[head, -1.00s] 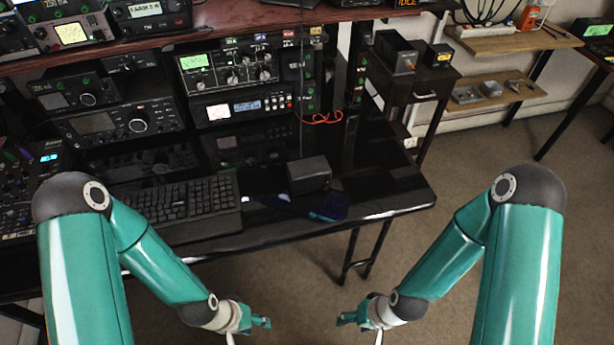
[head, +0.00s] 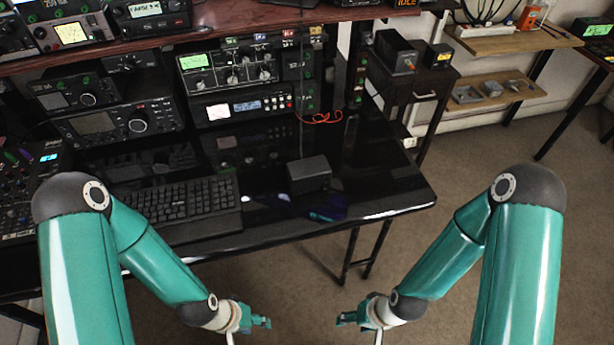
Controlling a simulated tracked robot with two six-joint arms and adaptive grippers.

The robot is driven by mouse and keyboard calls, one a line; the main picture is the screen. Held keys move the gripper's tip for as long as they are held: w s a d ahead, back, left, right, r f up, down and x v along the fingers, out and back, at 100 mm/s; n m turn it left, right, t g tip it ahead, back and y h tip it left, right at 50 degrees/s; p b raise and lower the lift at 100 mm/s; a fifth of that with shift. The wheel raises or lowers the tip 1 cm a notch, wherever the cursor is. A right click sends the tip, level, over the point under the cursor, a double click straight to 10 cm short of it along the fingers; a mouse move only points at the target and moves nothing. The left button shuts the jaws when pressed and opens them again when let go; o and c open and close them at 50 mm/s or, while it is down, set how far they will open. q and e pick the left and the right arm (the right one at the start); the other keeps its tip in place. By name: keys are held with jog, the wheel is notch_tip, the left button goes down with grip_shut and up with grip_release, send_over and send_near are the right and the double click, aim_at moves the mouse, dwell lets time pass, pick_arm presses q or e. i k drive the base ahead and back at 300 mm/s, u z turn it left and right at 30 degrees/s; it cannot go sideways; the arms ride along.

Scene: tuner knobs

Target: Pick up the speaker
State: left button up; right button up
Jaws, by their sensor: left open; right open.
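The speaker appears to be the small dark box (head: 309,174) standing on the glossy black desk (head: 385,185), right of the keyboard and back from the desk's front edge. A thin cable runs up from behind it. My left gripper (head: 266,323) is open and empty in front of the desk, below the box in the picture. My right gripper (head: 342,320) is open and empty, also in front of the desk and a little to the right. Neither gripper touches the box or the desk.
A black keyboard (head: 185,208) lies left of the box. Radio units (head: 240,105) stand stacked at the back under a wooden shelf (head: 215,18). A red cable (head: 322,118) lies behind the box. The desk right of the box is clear. A dark side stand (head: 415,85) is behind.

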aim_at(306, 175)
jog(key=z, duration=1.3)
jog(key=i, duration=0.15)
jog(key=u, duration=2.9)
jog(key=k, duration=0.9)
jog(key=z, duration=3.5)
jog(key=k, duration=0.1)
jog(key=u, duration=2.25)
jog(key=i, duration=1)
jog(key=u, duration=0.1)
